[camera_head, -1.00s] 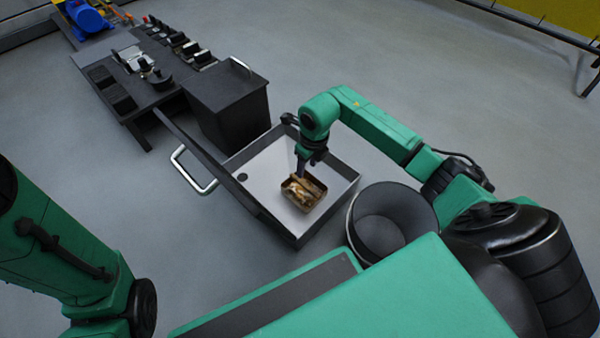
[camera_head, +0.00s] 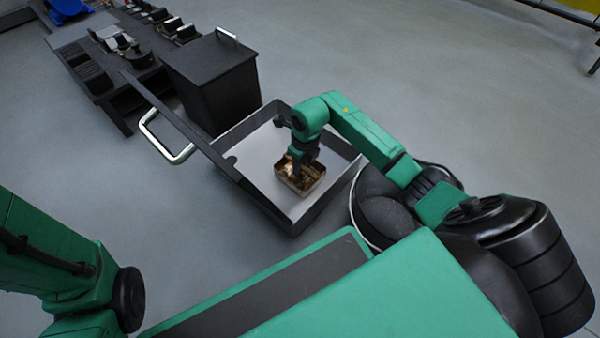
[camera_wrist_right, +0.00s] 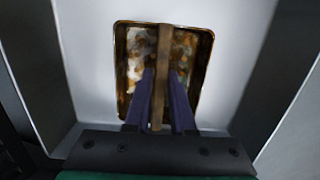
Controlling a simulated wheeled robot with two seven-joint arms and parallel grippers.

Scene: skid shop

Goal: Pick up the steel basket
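The steel basket (camera_head: 316,189) is a small, brown-stained rectangular basket standing upright in a wide grey tray. In the right wrist view the basket (camera_wrist_right: 134,72) shows from above, with a brown handle bar (camera_wrist_right: 163,48) across its middle. My right gripper (camera_head: 299,172) points down into the basket. Its two dark fingers (camera_wrist_right: 160,75) lie one on each side of the handle, very close to it. Whether they press on it cannot be told. My left arm shows at the left edge, but its gripper is out of view.
The grey tray (camera_head: 255,150) has raised walls around the basket. A dark panel with a metal handle (camera_head: 165,142) stands along its left side. A black cabinet (camera_head: 215,75) and a dark bench with several items are behind.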

